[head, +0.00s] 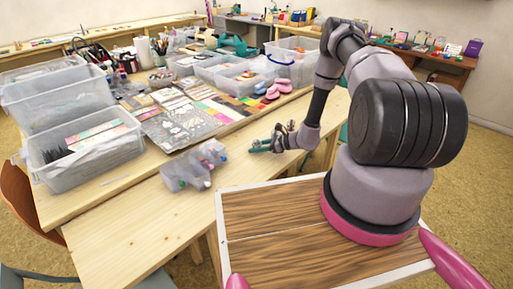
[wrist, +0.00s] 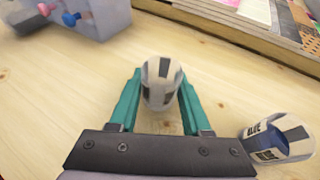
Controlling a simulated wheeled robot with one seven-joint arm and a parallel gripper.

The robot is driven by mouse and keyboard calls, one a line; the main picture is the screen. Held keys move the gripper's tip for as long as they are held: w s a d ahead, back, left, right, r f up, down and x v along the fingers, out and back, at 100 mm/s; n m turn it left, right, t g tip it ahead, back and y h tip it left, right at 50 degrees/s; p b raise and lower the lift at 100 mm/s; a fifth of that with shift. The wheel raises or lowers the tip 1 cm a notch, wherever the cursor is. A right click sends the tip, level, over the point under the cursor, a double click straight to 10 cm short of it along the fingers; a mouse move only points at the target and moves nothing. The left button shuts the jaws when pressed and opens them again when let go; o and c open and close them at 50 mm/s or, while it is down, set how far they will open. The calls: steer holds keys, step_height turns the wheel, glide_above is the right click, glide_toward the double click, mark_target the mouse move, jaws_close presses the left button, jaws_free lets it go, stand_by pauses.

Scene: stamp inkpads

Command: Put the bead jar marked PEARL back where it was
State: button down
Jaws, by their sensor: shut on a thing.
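In the wrist view my gripper (wrist: 160,84) has its teal fingers shut on a small pale jar (wrist: 161,72) with dark bands. The jar sits between the fingertips over the light wood table; no name can be read on it, and I cannot tell whether it touches the wood. A second jar (wrist: 280,138), marked BLUE, is at the lower right beside my gripper, apart from it. In the head view my gripper (head: 264,148) is low over the front table, right of a grey divided holder; the held jar is not clear there.
The grey holder (head: 196,167) with colored items stands left of my gripper; its corner shows in the wrist view (wrist: 98,14). Clear bins (head: 88,143), papers and pads (head: 176,124) fill the table behind. The front table's left part (head: 120,215) is bare.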

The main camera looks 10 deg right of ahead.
steer(key=shift+f, duration=0.1)
steer(key=shift+c, duration=1.8)
jaws_free()
